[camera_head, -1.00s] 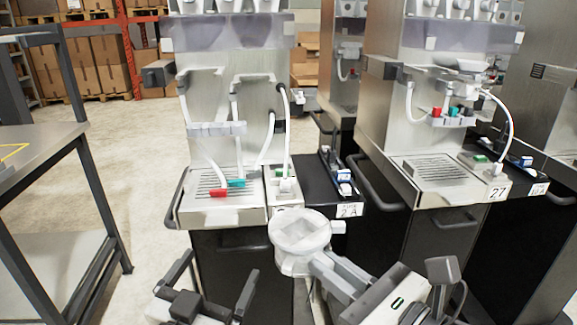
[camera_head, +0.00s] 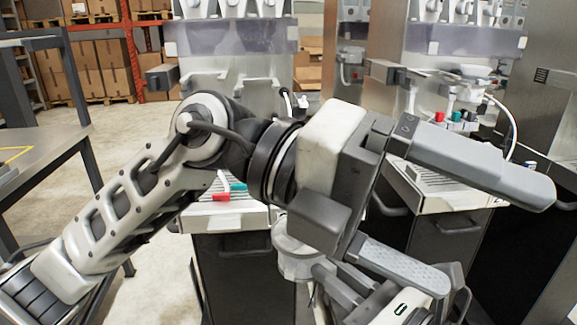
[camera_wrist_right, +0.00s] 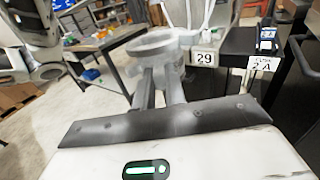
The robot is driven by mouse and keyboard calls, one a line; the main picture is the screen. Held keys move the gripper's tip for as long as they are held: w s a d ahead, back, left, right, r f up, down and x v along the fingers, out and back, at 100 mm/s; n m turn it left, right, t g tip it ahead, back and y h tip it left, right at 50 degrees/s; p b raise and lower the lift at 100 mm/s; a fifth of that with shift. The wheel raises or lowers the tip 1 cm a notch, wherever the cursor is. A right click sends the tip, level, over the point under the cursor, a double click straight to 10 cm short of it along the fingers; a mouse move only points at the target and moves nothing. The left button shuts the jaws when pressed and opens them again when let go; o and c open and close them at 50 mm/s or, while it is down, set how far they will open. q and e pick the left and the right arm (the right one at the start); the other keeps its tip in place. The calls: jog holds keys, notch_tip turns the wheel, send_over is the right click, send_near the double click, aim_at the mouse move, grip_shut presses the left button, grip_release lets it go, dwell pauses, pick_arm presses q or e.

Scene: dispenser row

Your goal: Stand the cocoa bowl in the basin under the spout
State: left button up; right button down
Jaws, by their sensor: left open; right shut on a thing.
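The pale grey round bowl (camera_head: 294,262) is held by my right gripper (camera_head: 328,282) in front of the near dispenser. The left arm hides part of it. The right wrist view shows the bowl (camera_wrist_right: 160,45) at the ends of the shut fingers. My left gripper (camera_head: 492,240) is open and empty, its fingers spread in front of the right-hand dispenser. The near dispenser's grilled basin (camera_head: 245,219) is mostly hidden behind my left arm; a red and a teal piece show on it. Its spout is hidden. I cannot tell what is in the bowl.
Another dispenser (camera_head: 445,85) stands to the right, with its own grilled tray (camera_head: 437,183) and hoses. A metal table (camera_head: 45,150) is at the left. Shelves with boxes (camera_head: 80,68) stand behind. Open floor (camera_head: 125,135) lies between table and dispensers.

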pick_arm(q)
notch_tip(320, 180, down, 4)
jog(key=w+a+t+y, duration=0.2)
jog(key=w+t+y, duration=0.1)
jog(key=t+y, duration=0.15)
jog(key=r+n+t+y, duration=0.2)
jog(key=n+t+y, duration=0.1)
jog(key=t+y, duration=0.45)
send_over(305, 255)
jog(key=a, duration=0.2)
jog(key=x, duration=1.1)
jog(key=shift+s+d+f, duration=0.15)
jog(key=shift+s+f, duration=0.05)
jog(key=shift+s, duration=0.15)
jog(key=shift+c, duration=0.3)
jog(key=c, duration=1)
jog(key=shift+d+g, duration=0.1)
jog(key=shift+g, duration=0.2)
jog(key=shift+c, duration=0.2)
pick_arm(e)
jog(key=c, duration=1.4)
grip_release()
pick_arm(q)
jog(key=shift+s, duration=0.15)
pick_arm(e)
jog(key=shift+o, duration=0.2)
jog(key=shift+w, duration=0.1)
jog(key=shift+w+d, duration=0.1)
jog(key=shift+d, duration=0.1)
